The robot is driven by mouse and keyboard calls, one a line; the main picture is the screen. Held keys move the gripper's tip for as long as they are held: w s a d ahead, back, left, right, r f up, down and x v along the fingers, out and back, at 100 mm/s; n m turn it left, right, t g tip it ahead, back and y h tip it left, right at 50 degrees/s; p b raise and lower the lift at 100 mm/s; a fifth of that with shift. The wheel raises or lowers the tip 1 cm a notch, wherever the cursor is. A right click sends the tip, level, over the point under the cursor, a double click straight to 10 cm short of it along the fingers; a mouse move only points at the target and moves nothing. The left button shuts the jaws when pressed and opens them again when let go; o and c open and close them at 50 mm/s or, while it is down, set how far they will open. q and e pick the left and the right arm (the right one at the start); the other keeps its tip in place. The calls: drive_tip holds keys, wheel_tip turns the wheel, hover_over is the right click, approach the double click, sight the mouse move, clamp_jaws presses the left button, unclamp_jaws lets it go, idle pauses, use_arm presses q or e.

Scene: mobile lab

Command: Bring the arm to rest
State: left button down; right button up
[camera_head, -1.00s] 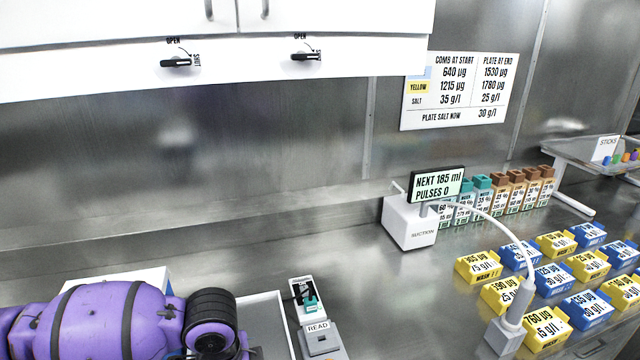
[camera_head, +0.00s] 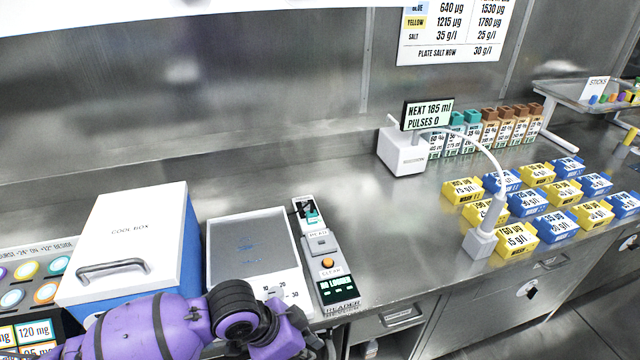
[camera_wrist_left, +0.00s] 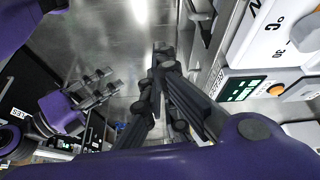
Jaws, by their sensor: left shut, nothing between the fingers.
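My left arm (camera_head: 150,325), purple with black bands, crosses the bottom of the head view in front of the cool box and the tray. Its fingers do not show clearly there. In the left wrist view my left gripper (camera_wrist_left: 160,52) has its dark fingers together at the tips, with nothing between them. It hangs beside the reader unit's front. Another purple gripper, my right one (camera_wrist_left: 108,82), shows at the left of the wrist view, apart from the left one. Its jaw state is unclear.
A cool box (camera_head: 178,200), a grey tray (camera_head: 212,260) and a reader (camera_head: 340,290) stand close by the left arm. A suction unit (camera_head: 402,155) and several yellow and blue blocks (camera_head: 530,202) stand to the right. The counter between the reader and suction unit is clear.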

use_arm(q)
wheel_tip(320, 180, down, 7)
drive_tip(key=a+n+t+h, duration=0.1)
drive_tip(key=n+t, duration=0.5)
drive_tip(key=n, duration=0.2)
drive_tip(key=s+a+f+n+t+y, duration=0.1)
drive_tip(key=s+a+f+n+y, duration=0.3)
drive_tip(key=s+a+f, duration=0.4)
drive_tip(key=s+a+y, duration=0.1)
drive_tip(key=s+a, duration=0.3)
drive_tip(key=a, duration=0.3)
drive_tip(key=shift+s+n, duration=0.2)
drive_tip(key=shift+n, duration=0.1)
use_arm(e)
drive_tip(key=shift+g, duration=0.4)
drive_tip(key=s+f, duration=0.2)
drive_tip(key=s, duration=0.1)
drive_tip(key=shift+s+a+f, duration=0.1)
drive_tip(key=shift+s+a, duration=0.05)
drive_tip(key=shift+a, duration=0.2)
use_arm(q)
drive_tip(key=shift+f, duration=0.15)
use_arm(e)
drive_tip(key=shift+d, duration=0.15)
use_arm(q)
drive_tip(key=shift+d, duration=0.1)
idle(0.4)
